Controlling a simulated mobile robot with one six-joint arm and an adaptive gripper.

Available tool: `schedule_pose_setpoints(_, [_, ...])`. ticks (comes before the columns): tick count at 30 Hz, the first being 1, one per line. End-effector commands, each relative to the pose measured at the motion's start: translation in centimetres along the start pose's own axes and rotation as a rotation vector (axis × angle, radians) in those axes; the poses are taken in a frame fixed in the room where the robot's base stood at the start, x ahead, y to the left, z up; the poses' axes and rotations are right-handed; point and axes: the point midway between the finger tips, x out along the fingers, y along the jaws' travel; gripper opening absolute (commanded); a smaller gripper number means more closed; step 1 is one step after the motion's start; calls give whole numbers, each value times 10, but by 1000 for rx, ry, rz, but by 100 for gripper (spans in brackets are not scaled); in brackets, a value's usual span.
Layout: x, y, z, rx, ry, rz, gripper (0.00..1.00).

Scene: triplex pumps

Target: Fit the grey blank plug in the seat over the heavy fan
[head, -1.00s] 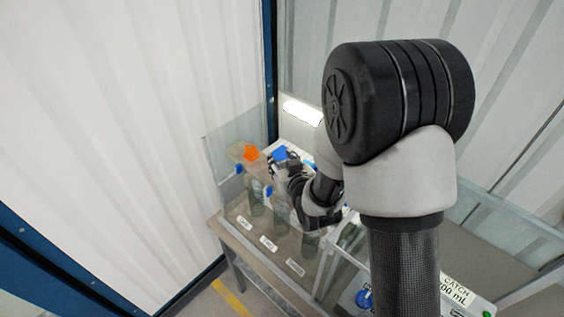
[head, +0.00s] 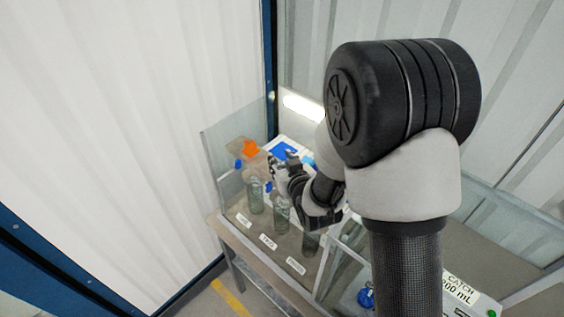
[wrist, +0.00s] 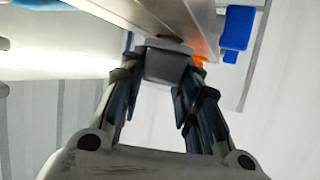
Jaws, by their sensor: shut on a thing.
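My gripper (wrist: 163,75) is shut on a grey block, which looks like the grey blank plug (wrist: 168,64), in the wrist view. The plug sits between the fingertips, with its far end close under a pale slanted part (wrist: 175,18). I cannot tell whether it touches that part. In the head view my gripper (head: 280,170) is small, beside the bottles, and the plug cannot be made out. I cannot make out the seat or the heavy fan in either view.
Several labelled glass bottles (head: 256,196) stand in a clear-walled bench (head: 224,150). An orange piece (head: 249,149) and a blue panel (head: 285,149) lie behind. The wrist view shows a blue part (wrist: 237,28) at upper right. A "CATCH" label (head: 460,289) is at lower right.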

Motion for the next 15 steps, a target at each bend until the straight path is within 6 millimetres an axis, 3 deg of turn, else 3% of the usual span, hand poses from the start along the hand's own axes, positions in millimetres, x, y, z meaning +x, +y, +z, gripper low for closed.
schedule_pose_setpoints(6, [2, 0, 5, 0, 0, 0, 3])
schedule_pose_setpoints(7, [2, 0, 4, 0, 0, 0, 32])
schedule_pose_setpoints(15, [2, 0, 4, 0, 0, 0, 50])
